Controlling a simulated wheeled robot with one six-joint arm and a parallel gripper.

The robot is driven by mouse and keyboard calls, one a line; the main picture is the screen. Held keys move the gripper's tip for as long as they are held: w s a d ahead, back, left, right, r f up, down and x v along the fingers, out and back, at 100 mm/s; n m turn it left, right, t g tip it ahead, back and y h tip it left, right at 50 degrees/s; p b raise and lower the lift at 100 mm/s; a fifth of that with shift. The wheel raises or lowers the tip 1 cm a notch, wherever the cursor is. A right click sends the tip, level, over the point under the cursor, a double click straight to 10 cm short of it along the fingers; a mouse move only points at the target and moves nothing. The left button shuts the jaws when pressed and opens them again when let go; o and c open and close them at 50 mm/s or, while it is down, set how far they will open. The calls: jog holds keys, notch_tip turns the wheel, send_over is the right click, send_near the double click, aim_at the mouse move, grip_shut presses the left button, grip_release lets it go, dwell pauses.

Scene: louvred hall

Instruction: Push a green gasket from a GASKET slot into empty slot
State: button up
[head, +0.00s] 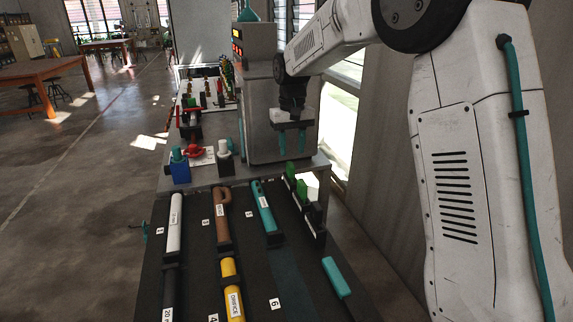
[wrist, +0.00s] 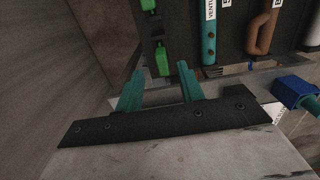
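Two green gaskets (head: 290,170) (head: 302,189) stand one behind the other in a dark slotted rack (head: 319,238) along the right side of the black table. My gripper (head: 291,151) points down just behind the far gasket in the head view, its two teal fingers apart with nothing between them. In the wrist view a green gasket (wrist: 163,60) appears beyond the fingertips, between their lines, and another (wrist: 148,5) lies farther off. I cannot tell whether a finger touches the near one. The GASKET label and the empty slot cannot be made out.
The black table holds a white tube (head: 175,222), a brown pipe (head: 221,220), a teal tube (head: 264,208) and a yellow tube (head: 232,285). A grey machine (head: 255,125) stands close behind my gripper; a wall is at right.

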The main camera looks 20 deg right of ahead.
aim_at(290, 164)
jog(key=shift+w+a+r, duration=0.1)
jog(key=shift+w+r, duration=0.4)
jog(key=shift+r, duration=0.15)
jog(key=shift+w, duration=0.2)
jog(key=shift+s+f, duration=0.1)
jog(key=shift+f, duration=4.8)
grip_shut()
